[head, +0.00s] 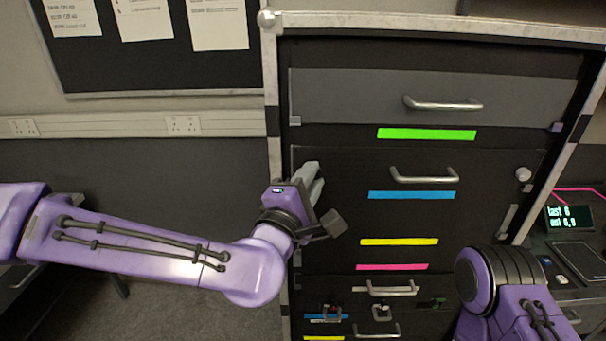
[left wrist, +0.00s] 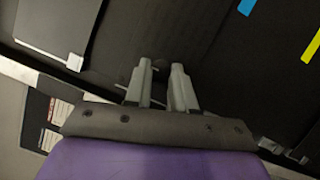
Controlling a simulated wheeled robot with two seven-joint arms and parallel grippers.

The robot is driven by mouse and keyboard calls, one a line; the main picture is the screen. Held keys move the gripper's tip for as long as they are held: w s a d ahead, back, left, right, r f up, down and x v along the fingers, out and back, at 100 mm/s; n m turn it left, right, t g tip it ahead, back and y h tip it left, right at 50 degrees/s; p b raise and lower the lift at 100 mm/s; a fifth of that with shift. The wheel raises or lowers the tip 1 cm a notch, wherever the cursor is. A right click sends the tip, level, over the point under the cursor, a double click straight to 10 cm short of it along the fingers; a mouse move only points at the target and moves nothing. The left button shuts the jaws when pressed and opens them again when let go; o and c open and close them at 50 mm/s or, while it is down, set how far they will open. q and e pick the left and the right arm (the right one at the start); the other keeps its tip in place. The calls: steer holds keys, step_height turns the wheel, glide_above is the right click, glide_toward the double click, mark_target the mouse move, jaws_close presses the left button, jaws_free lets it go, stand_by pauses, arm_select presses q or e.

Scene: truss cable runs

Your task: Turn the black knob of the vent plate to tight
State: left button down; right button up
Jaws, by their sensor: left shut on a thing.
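My left gripper (head: 316,174) is at the left edge of the tall black cabinet's front, beside the panel with the blue strip. In the left wrist view its two grey fingers (left wrist: 162,72) stand a small gap apart, shut on a small dark thing (left wrist: 158,88) between them. This looks like the black knob, seen only in part against the black panel. Its setting cannot be read. The vent plate cannot be told apart from the dark front. My right arm is at the lower right of the head view; its gripper is out of view.
The cabinet has several bar handles (head: 442,104) and coloured strips, such as the green strip (head: 426,134). A pale round knob (head: 523,174) sits at its right side. A small display (head: 570,216) stands at the right. Floor shows at the lower left.

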arm_select(q)
steer(key=shift+m, duration=0.3)
steer(key=c, duration=0.9)
jaws_free()
steer(key=shift+c, duration=0.2)
steer(key=shift+s, duration=0.1)
steer(key=b+v, duration=0.6)
steer(key=v, duration=0.4)
steer(key=shift+s, duration=0.2)
steer(key=shift+s, duration=0.1)
